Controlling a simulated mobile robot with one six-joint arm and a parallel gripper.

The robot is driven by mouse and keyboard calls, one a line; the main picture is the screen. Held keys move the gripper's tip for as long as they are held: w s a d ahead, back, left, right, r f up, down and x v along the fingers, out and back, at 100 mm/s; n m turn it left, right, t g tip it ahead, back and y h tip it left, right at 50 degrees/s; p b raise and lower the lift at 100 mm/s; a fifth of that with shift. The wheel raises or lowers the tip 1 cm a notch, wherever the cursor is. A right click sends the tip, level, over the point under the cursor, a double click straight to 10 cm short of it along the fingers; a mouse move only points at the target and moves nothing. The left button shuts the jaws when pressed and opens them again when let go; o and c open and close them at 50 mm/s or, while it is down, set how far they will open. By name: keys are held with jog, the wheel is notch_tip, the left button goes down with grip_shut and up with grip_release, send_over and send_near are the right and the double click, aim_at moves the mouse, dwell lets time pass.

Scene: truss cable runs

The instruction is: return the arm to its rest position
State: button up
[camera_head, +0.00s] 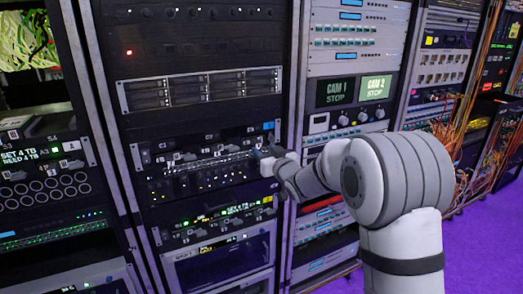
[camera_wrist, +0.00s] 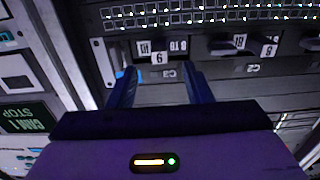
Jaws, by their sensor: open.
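My arm reaches in from the right in the head view, bent at a large grey joint. Its gripper (camera_head: 268,154) is close to the front of the middle rack (camera_head: 128,150), beside a row of small modules. In the wrist view my gripper (camera_wrist: 160,82) has its two dark blue fingers spread apart, with nothing seen between them. The fingertips point at a dark panel (camera_wrist: 175,95) with tagged plugs or modules (camera_wrist: 158,52) just beyond. I cannot tell whether a fingertip touches the panel.
Racks stand close on both sides: one at left with round ports (camera_head: 45,190), one at right with CAM 1 and CAM 2 screens (camera_head: 352,90). Loose orange cables (camera_head: 487,150) hang at far right. The purple floor (camera_head: 480,245) at lower right is clear.

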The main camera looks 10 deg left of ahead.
jog(key=shift+v, duration=1.2)
jog(key=shift+d, duration=0.15)
jog(key=s+d+f+m+g+h, duration=0.2)
jog(key=s+d+m+g+h, duration=0.25)
jog(key=s+d+h, duration=0.8)
jog(key=s+d+f+g, duration=0.2)
jog(key=s+d, duration=0.2)
jog(key=s, duration=0.5)
jog(key=s+d+f+m+g+y, duration=0.1)
jog(key=s+d+f+g, duration=0.1)
jog(key=s, duration=0.7)
jog(key=s+d+f+m+g+y, duration=0.1)
jog(key=s+d+g, duration=0.3)
jog(key=s, duration=0.5)
jog(key=shift+s+d+f, duration=0.15)
jog(key=shift+d+f, duration=0.65)
jog(key=shift+d, duration=0.1)
jog(key=shift+y, duration=0.25)
jog(key=shift+c, duration=0.4)
